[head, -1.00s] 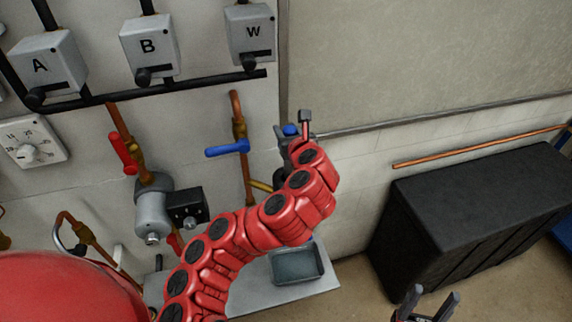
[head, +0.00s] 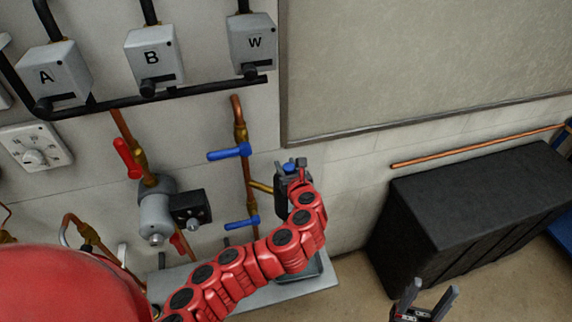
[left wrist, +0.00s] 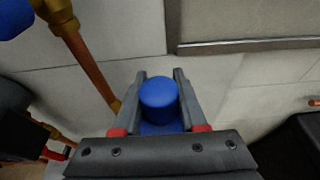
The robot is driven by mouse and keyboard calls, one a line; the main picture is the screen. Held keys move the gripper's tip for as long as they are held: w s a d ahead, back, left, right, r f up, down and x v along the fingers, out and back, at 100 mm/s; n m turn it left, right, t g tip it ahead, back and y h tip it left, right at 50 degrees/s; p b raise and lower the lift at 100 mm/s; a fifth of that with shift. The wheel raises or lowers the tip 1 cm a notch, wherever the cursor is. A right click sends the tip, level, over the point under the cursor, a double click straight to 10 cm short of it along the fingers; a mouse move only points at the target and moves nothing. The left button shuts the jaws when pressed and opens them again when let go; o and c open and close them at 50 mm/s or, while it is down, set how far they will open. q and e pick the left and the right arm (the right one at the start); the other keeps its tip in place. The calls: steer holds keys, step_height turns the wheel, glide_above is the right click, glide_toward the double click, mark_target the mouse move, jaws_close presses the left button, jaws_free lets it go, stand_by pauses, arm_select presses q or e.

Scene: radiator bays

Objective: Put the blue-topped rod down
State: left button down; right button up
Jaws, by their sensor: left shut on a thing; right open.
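The blue-topped rod (left wrist: 159,97) stands between the two fingers of my left gripper (left wrist: 160,92) in the left wrist view, its round blue top facing the camera. In the head view only a bit of its blue top (head: 289,166) shows at my left gripper (head: 292,170), which is shut on it. The rest of the rod is hidden by the gripper and my red arm. The gripper is in front of the wall, right of the copper pipe. My right gripper (head: 428,300) is open and empty at the bottom right.
A grey shelf (head: 235,293) with a shallow tray (head: 302,271) lies below my left arm. A copper pipe with blue-handled valves (head: 229,152) runs close left of the gripper. A black box (head: 480,215) stands at the right.

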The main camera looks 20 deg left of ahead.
arm_select(q)
steer(key=shift+f, duration=0.15)
steer(key=shift+c, duration=2.3)
jaws_free()
steer(key=shift+d+r, duration=0.1)
steer(key=shift+r, duration=0.1)
steer(key=p+v, duration=0.2)
steer(key=v, duration=1)
